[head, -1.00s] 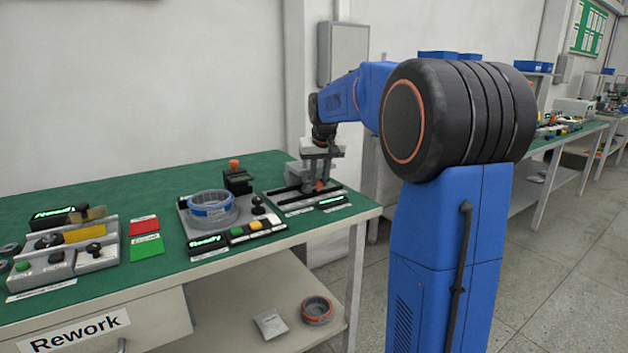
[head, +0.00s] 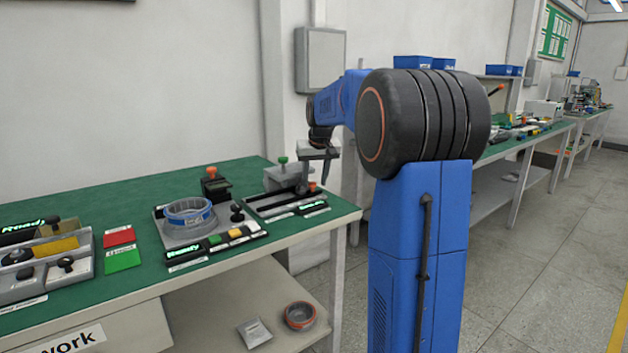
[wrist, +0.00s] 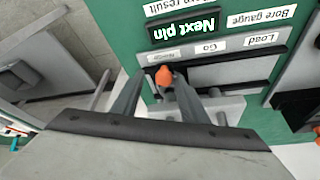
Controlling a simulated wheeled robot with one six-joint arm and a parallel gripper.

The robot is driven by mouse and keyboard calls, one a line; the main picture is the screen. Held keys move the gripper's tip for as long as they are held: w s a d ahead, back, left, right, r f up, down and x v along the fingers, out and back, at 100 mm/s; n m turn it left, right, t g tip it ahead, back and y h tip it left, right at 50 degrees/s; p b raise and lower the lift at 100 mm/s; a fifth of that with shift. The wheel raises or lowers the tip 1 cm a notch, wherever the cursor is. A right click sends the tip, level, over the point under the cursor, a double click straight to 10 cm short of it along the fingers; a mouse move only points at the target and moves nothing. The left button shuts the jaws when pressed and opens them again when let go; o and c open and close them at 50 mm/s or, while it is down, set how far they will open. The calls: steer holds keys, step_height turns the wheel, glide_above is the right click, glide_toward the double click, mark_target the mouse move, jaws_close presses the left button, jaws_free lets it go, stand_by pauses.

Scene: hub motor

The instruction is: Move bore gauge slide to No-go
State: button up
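The bore gauge (head: 285,206) sits at the bench's right end. Its slide has an orange knob (head: 313,187). In the wrist view, the orange knob (wrist: 164,76) stands at the end of the slot by the small "No-go" label, past "Go" and "Load". My gripper (head: 316,184) is over this end. In the wrist view, my gripper's fingers (wrist: 160,82) are spread, one on each side of the knob, with a gap visible on at least the left side.
A fixture with a blue-banded ring (head: 190,212) stands left of the gauge. A grey block with a green knob (head: 283,162) stands behind the gauge. Red and green cards (head: 121,248) lie farther left. The bench's right edge is close to the gauge.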

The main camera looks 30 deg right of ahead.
steer(key=shift+r, duration=0.1)
steer(key=v, duration=1.7)
steer(key=shift+s+a, duration=0.15)
steer(key=s+a+f+n, duration=0.1)
steer(key=s+a+f, duration=0.4)
steer(key=s+a, duration=0.3)
steer(key=s+a+f+n, duration=0.1)
steer(key=s+a+f, duration=0.3)
steer(key=s+a, duration=0.3)
steer(key=s+a+f+n, duration=0.1)
steer(key=s+a+f, duration=0.3)
steer(key=s+f, duration=0.5)
steer(key=s+a+f+n+y, duration=0.1)
steer(key=s+a+f, duration=0.4)
steer(key=s+f, duration=0.5)
steer(key=shift+t+y, duration=0.3)
steer(key=shift+s+a, duration=0.1)
steer(key=shift+c, duration=0.6)
